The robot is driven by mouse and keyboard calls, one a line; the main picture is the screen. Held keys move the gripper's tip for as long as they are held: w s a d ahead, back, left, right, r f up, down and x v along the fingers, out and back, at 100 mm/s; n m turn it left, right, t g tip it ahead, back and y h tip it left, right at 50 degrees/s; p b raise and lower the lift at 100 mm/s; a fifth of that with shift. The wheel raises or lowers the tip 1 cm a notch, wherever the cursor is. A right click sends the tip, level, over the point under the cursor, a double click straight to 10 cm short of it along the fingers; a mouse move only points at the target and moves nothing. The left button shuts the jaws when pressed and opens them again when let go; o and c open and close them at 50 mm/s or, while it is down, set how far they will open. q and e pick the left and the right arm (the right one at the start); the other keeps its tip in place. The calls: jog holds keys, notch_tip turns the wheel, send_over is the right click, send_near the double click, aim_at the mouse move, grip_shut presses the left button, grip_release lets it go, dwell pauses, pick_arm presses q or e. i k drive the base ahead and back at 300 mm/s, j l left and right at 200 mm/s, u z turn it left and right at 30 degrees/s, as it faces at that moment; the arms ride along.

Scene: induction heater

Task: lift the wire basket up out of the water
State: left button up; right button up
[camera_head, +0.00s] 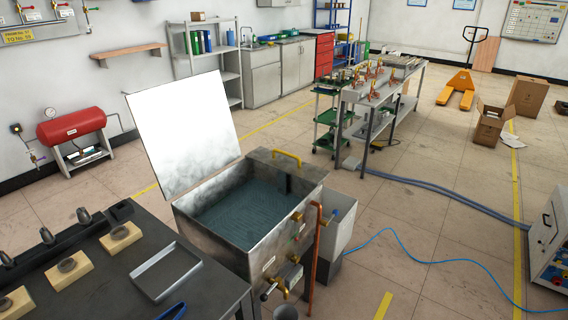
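A metal tank (216,250) stands just right of the dark workbench, filled with dark blue-green water (240,210). A tall pale panel (185,135), like a raised lid, stands up at its left back side. A yellow handle (286,156) is on the tank's top at the back right. A small dark part (287,184) shows at the inner wall near the water. I cannot make out the wire basket; the water surface shows no clear mesh. Neither of my grippers is in view.
The dark workbench (205,280) at lower left holds a shallow grey tray (166,270) and several tan blocks (120,239). A copper pipe (313,255) and valves stand at the tank's front right. A blue hose (440,262) crosses the open floor to the right.

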aim_at(285, 162)
jog(key=i+l+u, duration=0.1)
jog(key=u, duration=0.25)
jog(key=i+l+u, duration=0.15)
jog(key=u, duration=0.25)
jog(key=i+l+u, duration=0.1)
jog(key=u, duration=0.25)
